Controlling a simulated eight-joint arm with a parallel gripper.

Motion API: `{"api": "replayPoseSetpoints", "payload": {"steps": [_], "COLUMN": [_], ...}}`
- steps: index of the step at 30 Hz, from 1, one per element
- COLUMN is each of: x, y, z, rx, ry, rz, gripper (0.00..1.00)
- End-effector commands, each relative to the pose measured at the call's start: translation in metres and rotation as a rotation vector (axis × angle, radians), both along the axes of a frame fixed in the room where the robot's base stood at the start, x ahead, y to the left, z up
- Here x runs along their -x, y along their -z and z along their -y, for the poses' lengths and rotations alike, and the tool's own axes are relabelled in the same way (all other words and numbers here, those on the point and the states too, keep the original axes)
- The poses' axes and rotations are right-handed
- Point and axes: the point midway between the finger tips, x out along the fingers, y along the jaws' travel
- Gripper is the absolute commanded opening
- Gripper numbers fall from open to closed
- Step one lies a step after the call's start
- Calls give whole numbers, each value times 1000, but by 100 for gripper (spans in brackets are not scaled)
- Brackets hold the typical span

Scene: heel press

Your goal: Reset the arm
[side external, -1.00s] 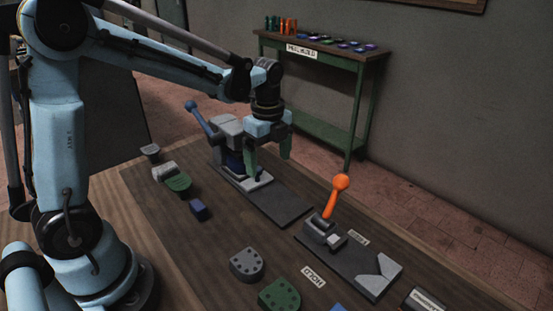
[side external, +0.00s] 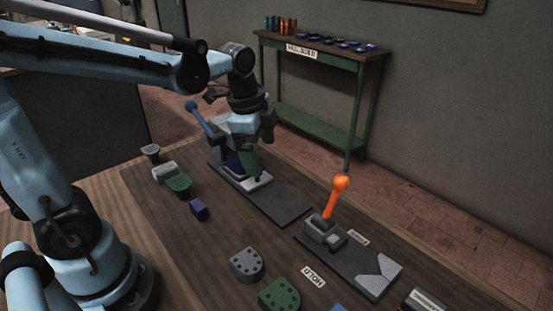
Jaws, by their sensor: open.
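My gripper (side external: 258,150) is open and points down over the grey press (side external: 218,123) with the blue lever (side external: 198,115). Its fingers are green and hang just above or beside the small light block on that press's dark base plate (side external: 277,206); I cannot tell whether they touch it. The gripper hides part of the press. The arm reaches in from the left. A second fixture (side external: 325,235) with an upright orange lever (side external: 337,197) stands to the right, clear of my gripper.
Heel-shaped pieces in grey (side external: 247,263) and green (side external: 279,295) lie at the front. A small blue block (side external: 198,209) and several other pieces lie left of the press. A green side table (side external: 320,131) with small items stands behind. The bench between front pieces and press is bare.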

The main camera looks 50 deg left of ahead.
Motion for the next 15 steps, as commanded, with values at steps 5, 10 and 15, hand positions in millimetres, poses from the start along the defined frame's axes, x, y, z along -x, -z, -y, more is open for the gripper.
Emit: {"api": "replayPoseSetpoints", "payload": {"steps": [5, 10, 15], "x": [27, 47, 60], "y": [-8, -7, -4], "z": [9, 16, 20], "rx": [97, 235, 363], "ry": [-330, -626, -837], "rz": [143, 266, 343], "gripper": [94, 94, 94]}}
